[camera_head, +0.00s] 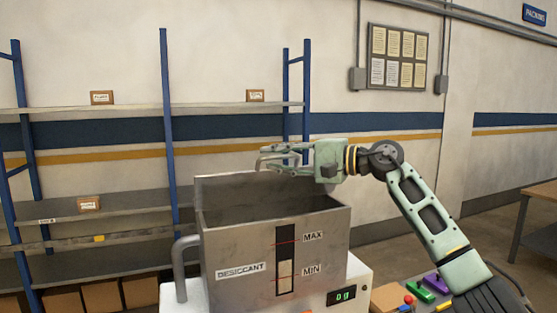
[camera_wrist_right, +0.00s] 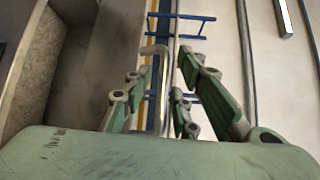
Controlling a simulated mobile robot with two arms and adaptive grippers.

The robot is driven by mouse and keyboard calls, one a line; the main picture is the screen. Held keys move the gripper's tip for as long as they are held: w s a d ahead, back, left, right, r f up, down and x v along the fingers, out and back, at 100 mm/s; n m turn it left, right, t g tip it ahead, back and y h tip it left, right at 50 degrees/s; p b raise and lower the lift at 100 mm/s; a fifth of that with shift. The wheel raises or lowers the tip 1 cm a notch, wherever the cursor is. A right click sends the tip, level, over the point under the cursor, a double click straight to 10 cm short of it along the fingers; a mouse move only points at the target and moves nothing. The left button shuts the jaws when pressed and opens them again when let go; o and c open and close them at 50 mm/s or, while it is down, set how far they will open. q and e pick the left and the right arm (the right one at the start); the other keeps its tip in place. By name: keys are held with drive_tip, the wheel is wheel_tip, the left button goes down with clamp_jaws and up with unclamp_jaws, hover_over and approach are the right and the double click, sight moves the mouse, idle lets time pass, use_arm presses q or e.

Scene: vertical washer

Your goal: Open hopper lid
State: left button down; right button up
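The grey metal hopper (camera_head: 240,250), marked DESICCANT, MAX and MIN, has its top open and its inside shows. An upright metal panel (camera_head: 225,187) stands along its rear edge and looks like the raised lid; it also shows in the right wrist view (camera_wrist_right: 108,60). My right gripper (camera_head: 262,161) is at the panel's top rear, fingers pointing left. In the right wrist view its fingers (camera_wrist_right: 160,98) are apart, with a bent metal bar (camera_wrist_right: 156,85), apparently the lid handle, between them. Contact with the bar cannot be told. My left gripper is out of view.
A curved side handle (camera_head: 180,268) is on the hopper's left. A white scale (camera_head: 362,285) reading 0 g is under it. Coloured small parts (camera_head: 425,293) lie at the lower right. Shelving (camera_head: 110,208) with blue posts stands behind left; a table (camera_head: 540,195) stands far right.

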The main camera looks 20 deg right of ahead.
drive_tip(key=v, duration=1.2)
